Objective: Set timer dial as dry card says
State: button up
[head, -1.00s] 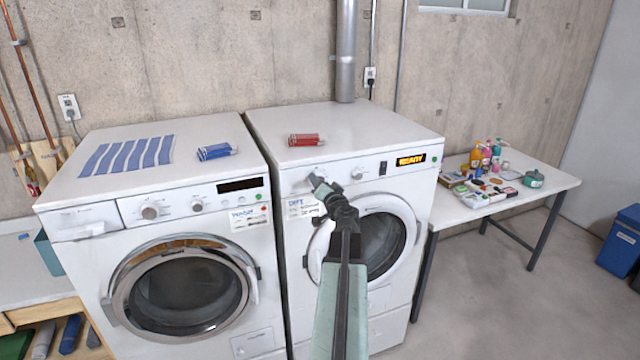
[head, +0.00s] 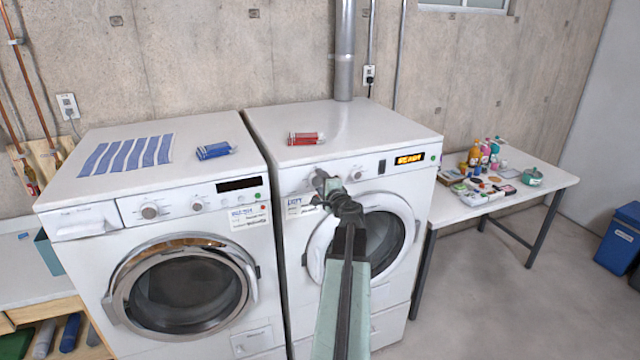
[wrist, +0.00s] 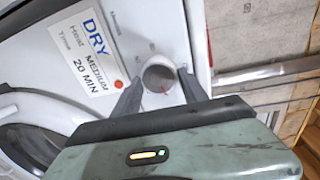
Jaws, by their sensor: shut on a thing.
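My gripper (head: 321,178) is at the left part of the control panel of the right-hand machine, the dryer (head: 300,240). In the wrist view my gripper (wrist: 158,88) has one finger on each side of a round grey dial (wrist: 158,76) and is shut on it. The white dry card (wrist: 86,53) reads DRY, Heat MEDIUM, Time 20 MIN. It also shows in the head view (head: 296,207), partly behind my gripper. A second knob (head: 357,173) is to the right.
The dryer's lit orange display (head: 410,159) is right of the knobs. A washer (head: 70,270) with its own card (head: 249,217) stands close on the left. A cluttered table (head: 545,187) stands to the right.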

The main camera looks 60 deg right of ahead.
jog(key=shift+m, duration=0.9)
jog(key=o, duration=1.4)
jog(key=shift+w, duration=0.1)
jog(key=shift+c, duration=0.2)
jog(key=v, duration=0.8)
jog(key=shift+p, duration=0.3)
jog(key=shift+d, duration=0.1)
